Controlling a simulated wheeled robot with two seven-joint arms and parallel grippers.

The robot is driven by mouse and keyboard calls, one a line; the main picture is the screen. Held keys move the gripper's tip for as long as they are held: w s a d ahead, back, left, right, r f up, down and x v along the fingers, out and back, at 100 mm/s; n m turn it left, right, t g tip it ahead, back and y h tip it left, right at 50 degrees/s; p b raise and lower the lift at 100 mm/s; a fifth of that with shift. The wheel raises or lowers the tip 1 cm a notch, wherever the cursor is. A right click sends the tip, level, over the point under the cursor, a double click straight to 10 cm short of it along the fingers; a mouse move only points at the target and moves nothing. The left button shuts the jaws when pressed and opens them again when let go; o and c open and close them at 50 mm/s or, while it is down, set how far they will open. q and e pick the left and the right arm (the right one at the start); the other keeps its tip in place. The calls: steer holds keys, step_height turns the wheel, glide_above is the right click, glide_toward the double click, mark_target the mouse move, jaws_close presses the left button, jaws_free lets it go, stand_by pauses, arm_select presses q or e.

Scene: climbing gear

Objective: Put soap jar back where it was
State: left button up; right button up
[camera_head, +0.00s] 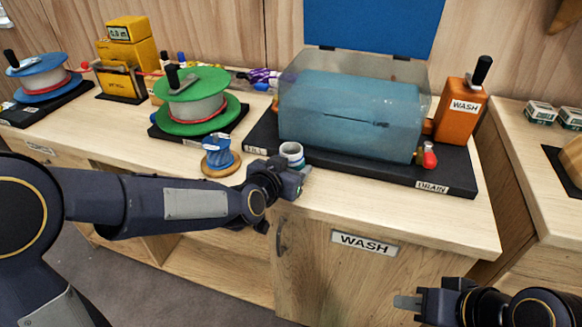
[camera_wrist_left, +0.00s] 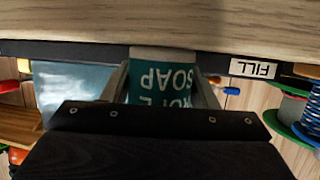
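The soap jar (camera_head: 291,154) is small and pale with a teal label, at the front left of the wash station's dark base. In the left wrist view, which is upside down, the jar (camera_wrist_left: 163,82) shows its "SOAP" label between the two fingers. My left gripper (camera_head: 296,178) is at the jar's near side, with its fingers against both sides and no clear gap. The gripper partly hides the jar's lower part, so I cannot tell whether it touches the surface below. My right gripper (camera_head: 408,302) is low at the right, away from the jar; its opening is unclear.
The wash tank (camera_head: 345,112) with raised blue lid stands just behind the jar. Bare counter (camera_head: 400,205) lies in front.

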arm_select(q)
steer(key=o, duration=0.4)
steer(key=shift+r+p, duration=0.35)
steer(key=p+v, duration=0.2)
steer(key=v, duration=1)
steer(key=s+a+f+n+g, duration=0.1)
steer(key=s+a+n+g, duration=0.1)
steer(key=s+a, duration=0.3)
steer(key=s+a+f+n+g+y, duration=0.1)
steer(key=s+a+f+n+g, duration=0.1)
steer(key=s+a, duration=0.3)
steer(key=s+a+f+n+g+y, duration=0.1)
steer(key=s+a, duration=0.4)
steer(key=s, duration=0.5)
steer(key=shift+a+f+n+g, duration=0.3)
steer(key=shift+f+n+g, duration=0.3)
steer(key=shift+n+g, duration=0.4)
